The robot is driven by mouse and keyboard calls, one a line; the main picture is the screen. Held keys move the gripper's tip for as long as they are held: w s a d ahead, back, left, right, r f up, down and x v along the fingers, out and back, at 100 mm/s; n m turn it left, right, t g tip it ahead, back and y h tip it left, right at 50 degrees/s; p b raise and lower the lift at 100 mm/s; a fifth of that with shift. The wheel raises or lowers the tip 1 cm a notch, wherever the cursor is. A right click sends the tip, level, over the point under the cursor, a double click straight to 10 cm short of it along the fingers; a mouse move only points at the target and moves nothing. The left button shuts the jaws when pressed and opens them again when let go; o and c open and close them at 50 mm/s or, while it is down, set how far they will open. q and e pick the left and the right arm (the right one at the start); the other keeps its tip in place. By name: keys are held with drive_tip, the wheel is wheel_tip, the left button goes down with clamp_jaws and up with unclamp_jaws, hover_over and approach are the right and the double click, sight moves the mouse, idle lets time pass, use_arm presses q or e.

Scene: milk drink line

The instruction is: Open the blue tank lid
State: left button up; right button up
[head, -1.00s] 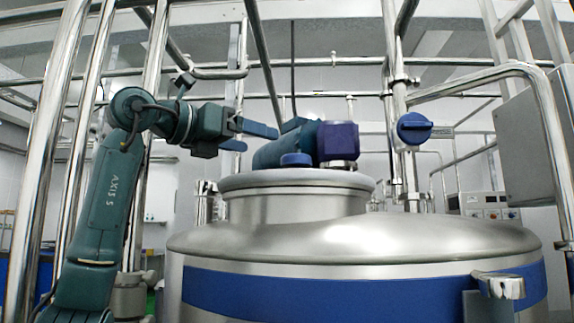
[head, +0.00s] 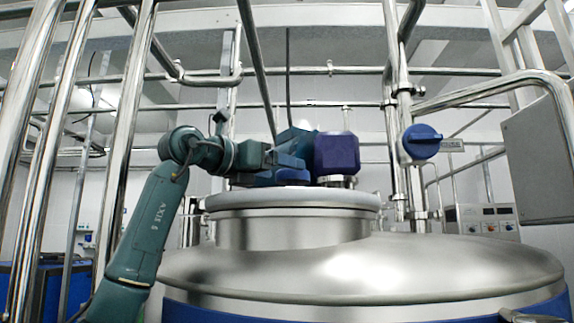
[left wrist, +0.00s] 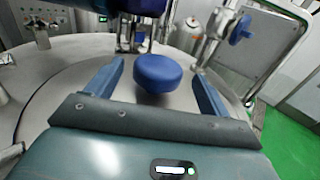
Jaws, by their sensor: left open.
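The steel tank (head: 350,268) with a blue band stands in the middle and right of the head view. Its round lid (head: 300,200) sits flat on the raised neck and looks closed. In the left wrist view, a round blue knob (left wrist: 157,70) stands on the steel lid surface (left wrist: 75,90). My left gripper (head: 288,170) is over the lid and open. Its two blue fingers lie on either side of the knob in the left wrist view, with visible gaps. In the head view the gripper hides the knob. My right gripper is not in view.
A blue motor housing (head: 334,154) stands on the lid just beyond my left gripper. A blue valve handle (head: 422,141) is on a vertical pipe to the right. Steel pipes (head: 132,130) surround the tank. A grey cabinet (head: 540,150) is at right.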

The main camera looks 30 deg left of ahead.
sight(286, 171)
use_arm(q)
drive_tip(key=shift+p+x, duration=0.35)
drive_tip(key=shift+x, duration=1.3)
drive_tip(key=c, duration=1.4)
